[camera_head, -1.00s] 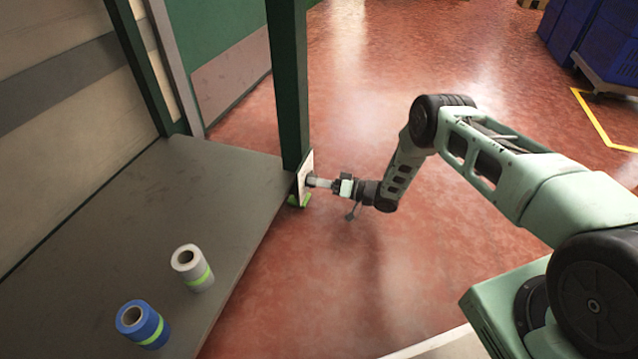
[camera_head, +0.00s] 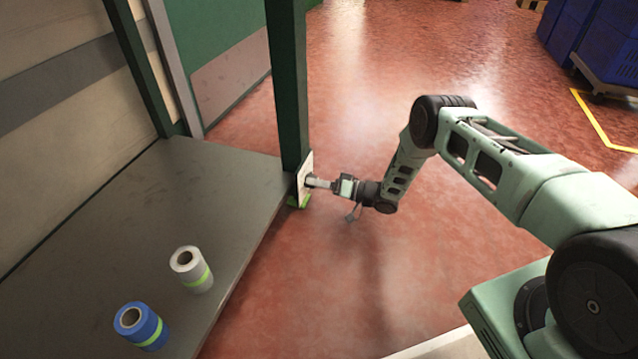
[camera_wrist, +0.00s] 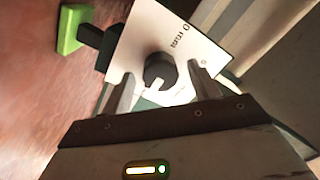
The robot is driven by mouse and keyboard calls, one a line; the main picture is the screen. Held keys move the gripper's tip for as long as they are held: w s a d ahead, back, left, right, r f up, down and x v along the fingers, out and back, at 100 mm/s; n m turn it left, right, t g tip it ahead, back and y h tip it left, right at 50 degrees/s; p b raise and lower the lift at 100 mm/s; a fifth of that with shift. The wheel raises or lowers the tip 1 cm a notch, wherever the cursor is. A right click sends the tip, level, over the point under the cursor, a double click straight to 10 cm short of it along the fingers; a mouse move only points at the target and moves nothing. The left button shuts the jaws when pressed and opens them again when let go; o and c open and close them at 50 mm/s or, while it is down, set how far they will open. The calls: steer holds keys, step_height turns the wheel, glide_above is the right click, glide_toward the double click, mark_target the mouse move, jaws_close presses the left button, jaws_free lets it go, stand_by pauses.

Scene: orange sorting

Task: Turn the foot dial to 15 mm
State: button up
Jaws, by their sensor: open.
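The foot dial (camera_wrist: 158,72) is a round black knob with a pale pointer mark, on a white plate (camera_wrist: 130,55) with a small printed scale and a "0". The knob sits between the two fingers of my gripper (camera_wrist: 162,74) in the wrist view. The fingers stand apart on either side of it; I cannot tell if either touches it. The scale is too small to read the setting. In the head view my gripper (camera_head: 318,182) reaches left to the white plate (camera_head: 306,170) at the base of the green post; the knob is hidden there.
The grey shelf (camera_head: 110,240) at left holds a white roll (camera_head: 190,268) and a blue roll (camera_head: 140,325). Blue crates (camera_head: 595,40) stand far right. The red floor around my arm is clear.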

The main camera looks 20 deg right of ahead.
steer(key=p+v, duration=0.6)
steer(key=v, duration=1.1)
steer(key=shift+s+p, duration=0.2)
steer(key=shift+p, duration=0.15)
steer(key=shift+d, duration=0.15)
